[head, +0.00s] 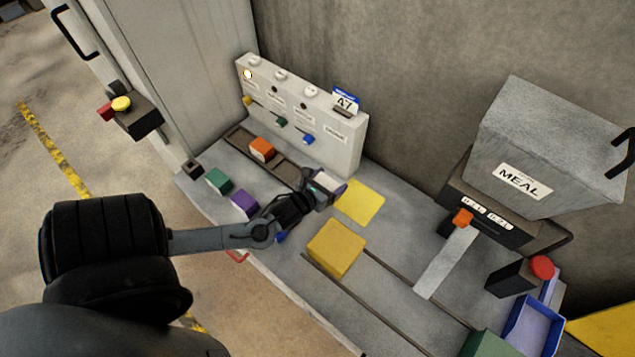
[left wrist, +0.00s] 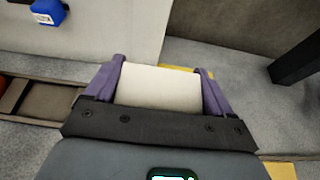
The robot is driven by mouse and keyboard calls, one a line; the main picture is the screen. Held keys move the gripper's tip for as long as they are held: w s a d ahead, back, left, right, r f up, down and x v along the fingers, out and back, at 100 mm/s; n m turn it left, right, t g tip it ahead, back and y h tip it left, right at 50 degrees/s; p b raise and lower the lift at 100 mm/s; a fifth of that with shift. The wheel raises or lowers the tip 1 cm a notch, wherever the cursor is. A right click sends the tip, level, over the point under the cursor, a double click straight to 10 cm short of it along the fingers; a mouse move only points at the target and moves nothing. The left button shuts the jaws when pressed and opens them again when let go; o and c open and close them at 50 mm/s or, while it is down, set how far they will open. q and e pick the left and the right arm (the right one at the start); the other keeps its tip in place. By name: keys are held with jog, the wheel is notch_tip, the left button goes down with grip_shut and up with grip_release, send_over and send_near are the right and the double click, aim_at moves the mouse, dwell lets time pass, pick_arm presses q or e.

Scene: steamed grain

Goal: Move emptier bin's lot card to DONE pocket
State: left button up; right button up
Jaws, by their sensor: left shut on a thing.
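My left gripper (head: 328,185) is shut on a pale, cream-coloured block (left wrist: 160,87), held between its purple fingers above the bench. The held block's markings cannot be made out. A white card with a blue top and the number 47 (head: 345,101) stands upright at the right end of the light grey panel (head: 345,150), up and right of the gripper. The panel carries small labels, too small to read, and yellow, green and blue pieces (head: 308,139) on its front. The blue piece also shows in the left wrist view (left wrist: 47,12). My right gripper is not in view.
An orange block (head: 262,149) sits in a shallow tray. Green (head: 218,180) and purple (head: 244,204) blocks stand near the bench's front edge. A yellow square (head: 361,203) and yellow block (head: 336,247) lie right of the gripper. The MEAL hopper (head: 535,140) stands at right.

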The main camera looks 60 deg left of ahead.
pick_arm(q)
jog(key=a+f, duration=0.1)
jog(key=a, duration=0.1)
jog(key=a+f, duration=0.1)
jog(key=a, duration=0.1)
jog(key=a+f, duration=0.1)
jog(key=a, duration=0.1)
jog(key=shift+s+a+f, duration=0.1)
jog(key=shift+s+f, duration=0.1)
jog(key=shift+f, duration=0.2)
jog(key=shift+f+b, duration=0.3)
jog(key=shift+f, duration=1.65)
jog(key=shift+f, duration=0.2)
jog(key=o, duration=0.9)
jog(key=shift+o, duration=0.2)
jog(key=shift+s+r, duration=0.2)
jog(key=shift+r, duration=0.05)
jog(key=p+v, duration=0.1)
jog(key=v, duration=0.9)
jog(key=shift+s, duration=0.25)
jog(key=shift+s+d+r, duration=0.3)
jog(key=shift+s+d, duration=0.1)
jog(key=shift+s, duration=0.05)
